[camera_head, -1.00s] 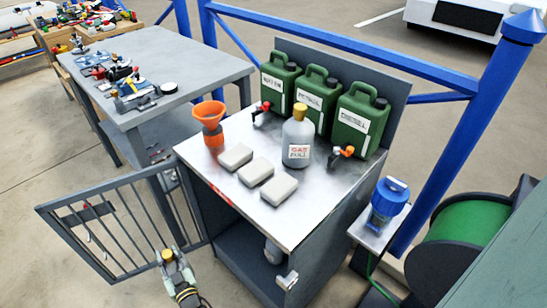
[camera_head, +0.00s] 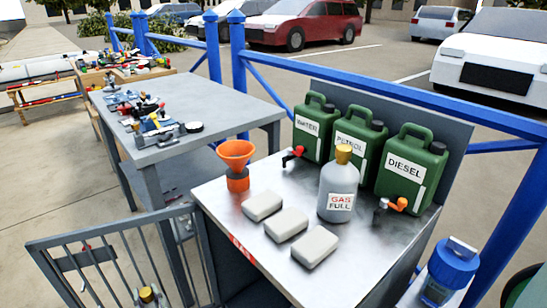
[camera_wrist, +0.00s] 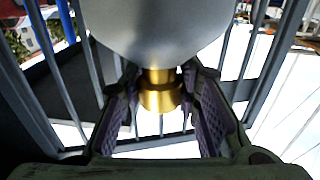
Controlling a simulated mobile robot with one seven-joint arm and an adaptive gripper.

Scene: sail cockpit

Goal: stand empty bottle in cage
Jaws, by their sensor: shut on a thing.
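My gripper (camera_wrist: 158,100) is shut on the brass neck of a grey bottle (camera_wrist: 155,30), seen in the wrist view. The bottle's rounded grey body fills the top middle of that view; its label and far end are hidden. The cage's dark inside (camera_head: 232,270) is mostly cut off.
A grey bottle labelled "GAS FULL" (camera_head: 338,192) stands on the metal top (camera_head: 240,222). Pale blocks (camera_head: 286,225), an orange funnel (camera_head: 237,158) and green cans (camera_head: 408,168) share it. A workbench (camera_head: 225,105) with tools stands behind. A blue pump (camera_head: 447,270) is at right.

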